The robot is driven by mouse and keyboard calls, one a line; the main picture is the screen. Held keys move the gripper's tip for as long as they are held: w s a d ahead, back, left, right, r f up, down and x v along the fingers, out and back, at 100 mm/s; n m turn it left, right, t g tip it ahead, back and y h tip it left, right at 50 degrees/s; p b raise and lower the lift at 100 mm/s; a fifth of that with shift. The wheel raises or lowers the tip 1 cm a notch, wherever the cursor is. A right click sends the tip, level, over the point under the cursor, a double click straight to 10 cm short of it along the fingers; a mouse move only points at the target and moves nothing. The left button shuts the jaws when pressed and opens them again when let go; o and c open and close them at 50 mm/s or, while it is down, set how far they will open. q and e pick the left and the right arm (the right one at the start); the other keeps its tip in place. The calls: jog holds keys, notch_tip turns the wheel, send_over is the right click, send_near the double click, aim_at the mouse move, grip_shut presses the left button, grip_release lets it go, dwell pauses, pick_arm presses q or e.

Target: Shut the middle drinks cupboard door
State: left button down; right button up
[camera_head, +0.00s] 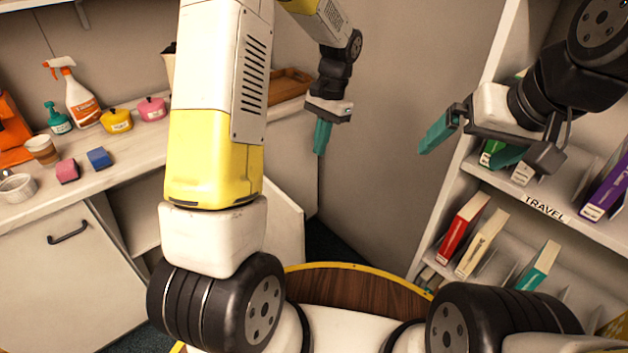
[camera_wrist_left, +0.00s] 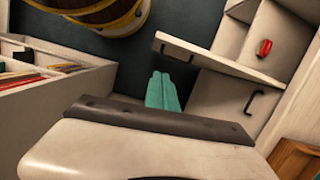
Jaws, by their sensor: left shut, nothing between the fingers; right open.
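The cupboard door (camera_head: 286,222) stands open as a pale panel, partly hidden behind my left arm in the head view. In the left wrist view the open door (camera_wrist_left: 205,55) juts out from the cupboard front, its edge towards me. A dark handle (camera_wrist_left: 254,103) shows on a pale front on the near side of it. My left gripper (camera_head: 322,137) is shut and empty, beyond the open door. Its teal fingers (camera_wrist_left: 163,92) point down beside the door, apparently apart from it. My right gripper (camera_head: 478,140) is open and empty by the bookshelf.
The counter (camera_head: 120,172) holds bottles, pots, cups and sponges. A wooden tray (camera_head: 290,84) lies at its far end. A closed cupboard front (camera_head: 62,275) is at the left. The bookshelf (camera_head: 480,180) stands at the right.

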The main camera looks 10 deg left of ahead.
pick_arm(q)
notch_tip(320, 180, down, 7)
jog(key=w+m+g+y, duration=0.1)
jog(key=w, duration=0.1)
jog(key=shift+s+a+f, duration=0.65)
jog(key=shift+s+f, duration=0.35)
jog(key=shift+f, duration=0.7)
jog(key=shift+s+a+f, duration=0.7)
jog(key=shift+s+f, duration=0.25)
jog(key=shift+f, duration=0.7)
jog(key=shift+s+a+f, duration=0.65)
jog(key=shift+s+f, duration=0.35)
jog(key=shift+f, duration=0.7)
jog(key=shift+s, duration=0.1)
